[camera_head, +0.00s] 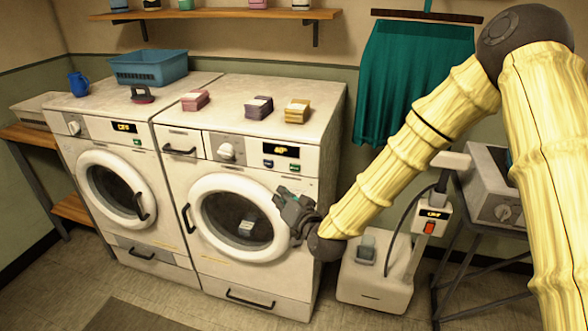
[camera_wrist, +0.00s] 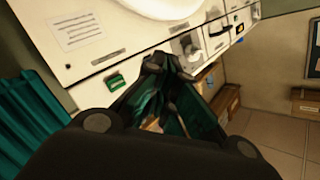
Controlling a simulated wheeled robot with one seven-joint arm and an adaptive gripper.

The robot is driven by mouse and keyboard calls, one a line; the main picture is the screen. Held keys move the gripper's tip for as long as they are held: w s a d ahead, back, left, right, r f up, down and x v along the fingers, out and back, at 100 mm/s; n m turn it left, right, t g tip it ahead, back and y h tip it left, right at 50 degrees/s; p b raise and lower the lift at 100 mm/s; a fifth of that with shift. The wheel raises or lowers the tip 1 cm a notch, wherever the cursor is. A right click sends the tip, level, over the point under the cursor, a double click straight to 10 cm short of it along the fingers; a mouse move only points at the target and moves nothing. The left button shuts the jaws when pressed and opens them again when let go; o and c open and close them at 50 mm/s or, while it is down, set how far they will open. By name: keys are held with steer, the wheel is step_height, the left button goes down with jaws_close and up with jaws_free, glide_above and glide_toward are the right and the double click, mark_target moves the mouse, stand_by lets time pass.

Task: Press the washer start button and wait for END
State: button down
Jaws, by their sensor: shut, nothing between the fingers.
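The right white machine (camera_head: 180,190) has a detergent drawer, a knob (camera_head: 226,151), a lit display (camera_head: 281,150) and a shut round door. A small pale-blue item (camera_head: 246,226) shows at the door glass. My gripper (camera_head: 283,195) is shut and empty, in front of the door's right side and below the buttons. In the wrist view my shut fingers (camera_wrist: 165,64) appear to the right of a green button (camera_wrist: 116,82). Whether they touch the machine cannot be told.
A second white machine (camera_head: 150,235) stands at left with its own display. A blue basket (camera_head: 150,66), a blue jug (camera_head: 78,84) and several coloured stacks lie on top. A white appliance (camera_head: 375,285) stands on the floor at right. A teal cloth (camera_head: 410,80) hangs behind.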

steer(key=shift+w, duration=0.1)
steer(key=w+d, duration=0.2)
steer(key=w, duration=0.6)
steer(key=shift+d, duration=0.35)
steer(key=shift+w, duration=0.25)
stand_by(1.2)
steer(key=shift+w+d+b, duration=0.15)
steer(key=shift+w+b, duration=0.05)
steer(key=shift+b, duration=0.1)
steer(key=shift+w+d, duration=0.1)
steer(key=shift+w, duration=0.25)
stand_by(0.7)
steer(key=shift+s, duration=0.15)
steer(key=shift+s+a, duration=0.25)
steer(key=shift+s, duration=0.35)
stand_by(0.4)
steer(key=shift+s+a, duration=0.25)
steer(key=shift+s, duration=0.55)
steer(key=shift+s+a, duration=0.25)
steer(key=shift+s, duration=0.55)
steer(key=shift+s+a, duration=0.25)
steer(key=shift+s, duration=0.55)
